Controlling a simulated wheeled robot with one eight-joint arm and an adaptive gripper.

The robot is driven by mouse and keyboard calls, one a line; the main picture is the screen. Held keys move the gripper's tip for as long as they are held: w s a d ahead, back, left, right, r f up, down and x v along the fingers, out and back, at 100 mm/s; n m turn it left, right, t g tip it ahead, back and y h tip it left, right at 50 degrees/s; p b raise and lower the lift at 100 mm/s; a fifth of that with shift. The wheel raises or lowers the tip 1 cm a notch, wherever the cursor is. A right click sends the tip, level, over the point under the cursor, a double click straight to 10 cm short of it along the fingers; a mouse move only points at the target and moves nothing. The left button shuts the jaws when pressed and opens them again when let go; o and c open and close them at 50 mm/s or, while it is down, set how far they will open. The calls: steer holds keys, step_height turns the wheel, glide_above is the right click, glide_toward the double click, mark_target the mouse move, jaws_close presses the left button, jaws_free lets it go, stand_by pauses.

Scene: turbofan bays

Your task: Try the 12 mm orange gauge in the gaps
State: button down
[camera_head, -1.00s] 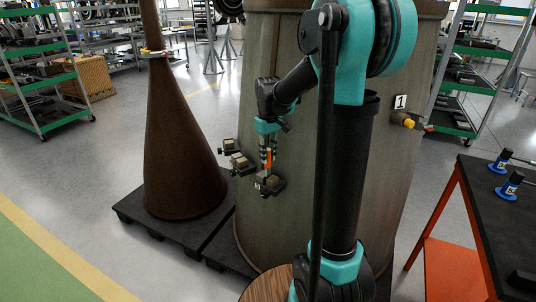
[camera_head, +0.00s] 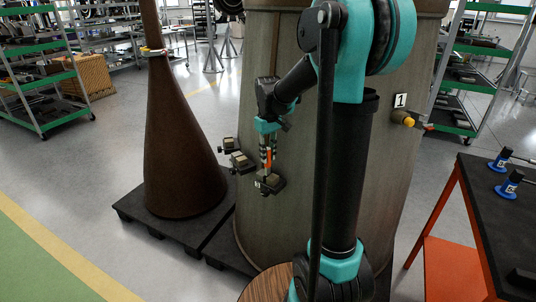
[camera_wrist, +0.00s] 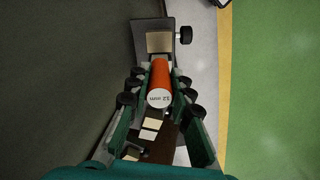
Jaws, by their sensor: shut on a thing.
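The orange 12 mm gauge (camera_wrist: 159,76) is a cylinder with a white end marked "12 mm", upside down in the wrist view. My gripper (camera_wrist: 154,87) is shut on it, with a finger on either side. In the head view, the gauge (camera_head: 268,159) hangs upright in my gripper (camera_head: 267,150), just above the nearest bracket (camera_head: 271,184) on the big drum's side. Two more brackets, a middle one (camera_head: 242,160) and a far one (camera_head: 228,145), stick out farther left. I cannot tell whether the gauge's lower end touches the nearest bracket or is in its gap.
The tall grey-brown drum (camera_head: 375,200) stands close beside my arm. A brown cone (camera_head: 180,150) stands on a black pallet (camera_head: 134,212) to the left. A dark-topped table (camera_head: 500,225) with blue-based items (camera_head: 507,191) is at the right. Open floor lies at left.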

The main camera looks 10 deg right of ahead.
mark_target(268, 166)
steer(key=shift+f, duration=1.6)
stand_by(0.8)
stand_by(0.8)
steer(key=shift+r, duration=3.05)
